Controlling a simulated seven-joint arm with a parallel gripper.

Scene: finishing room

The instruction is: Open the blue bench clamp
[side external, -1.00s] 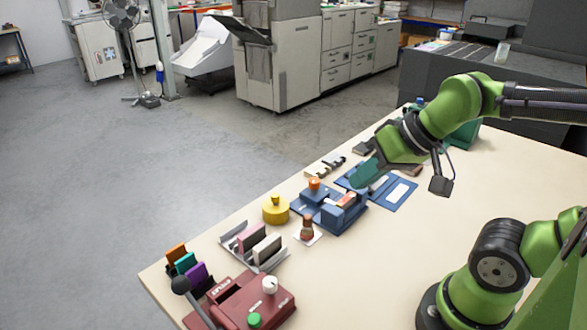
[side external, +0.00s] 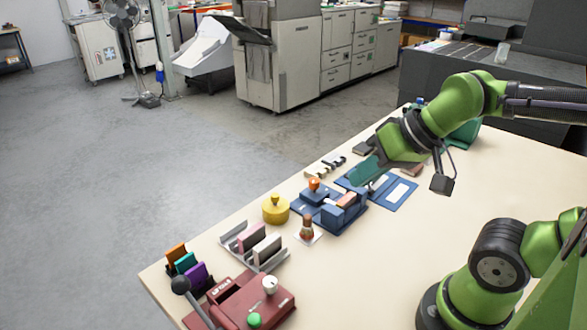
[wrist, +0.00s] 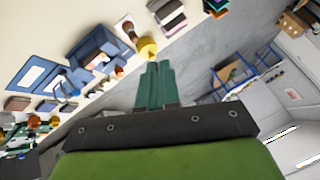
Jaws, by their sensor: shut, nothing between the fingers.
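The blue bench clamp (side external: 335,213) sits on the table near its left edge, with an orange knob (side external: 314,184) on top and a brown-orange piece (side external: 346,199) at its jaw. It also shows in the wrist view (wrist: 95,50), at upper left. My gripper (side external: 357,178) has teal fingers that are shut and empty. In the side view it is up and to the right of the clamp, apart from it. In the wrist view the closed fingertips (wrist: 158,66) point near the yellow knobbed weight.
The yellow knobbed weight (side external: 276,209) and a small brown-handled tool (side external: 307,230) stand beside the clamp. A blue folder (side external: 392,190) lies behind it. A rack (side external: 254,246) and a red press (side external: 245,302) are nearer the camera. The table's right side is clear.

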